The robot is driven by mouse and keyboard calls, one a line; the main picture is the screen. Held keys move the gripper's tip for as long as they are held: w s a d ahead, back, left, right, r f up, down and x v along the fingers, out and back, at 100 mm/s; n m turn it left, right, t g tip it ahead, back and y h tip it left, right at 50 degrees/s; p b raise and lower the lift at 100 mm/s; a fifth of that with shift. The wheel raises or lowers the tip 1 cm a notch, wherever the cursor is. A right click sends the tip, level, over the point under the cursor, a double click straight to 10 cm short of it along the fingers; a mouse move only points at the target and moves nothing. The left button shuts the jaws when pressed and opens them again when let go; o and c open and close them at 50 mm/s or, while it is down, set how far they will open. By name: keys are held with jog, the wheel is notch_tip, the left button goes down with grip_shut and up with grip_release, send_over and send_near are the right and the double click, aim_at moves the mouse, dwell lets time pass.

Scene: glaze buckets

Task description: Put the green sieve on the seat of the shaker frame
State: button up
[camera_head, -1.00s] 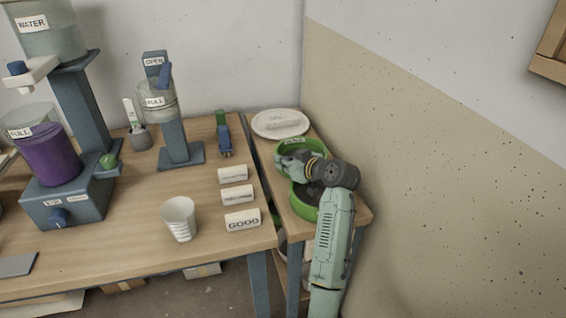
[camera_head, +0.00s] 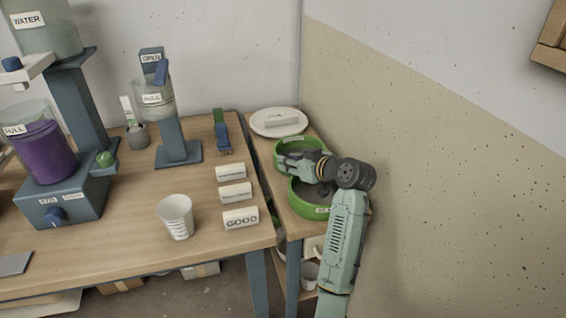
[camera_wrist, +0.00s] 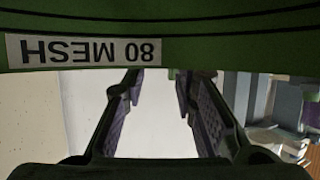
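Two round green sieves stand on the narrow side table in the head view: a far one (camera_head: 288,143) and a near one (camera_head: 306,206), with a dark mesh. My gripper (camera_head: 286,161) is over the far sieve and hides part of it. In the wrist view a green sieve wall (camera_wrist: 230,48) with an upside-down "80 MESH" label crosses the top. My gripper (camera_wrist: 158,112) shows there with its two fingers spread and nothing visible between them. Which sieve this wall belongs to I cannot tell. I cannot make out a shaker frame or its seat.
A white plate (camera_head: 258,128) with a white block is behind the sieves. The speckled wall (camera_head: 440,170) is close on the right. On the wooden table (camera_head: 120,240) stand a cup (camera_head: 177,216), several white label blocks, a dispenser (camera_head: 175,145) and a purple container (camera_head: 45,155).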

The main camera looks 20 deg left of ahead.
jog(key=shift+v, duration=1.6)
jog(key=shift+a, duration=0.1)
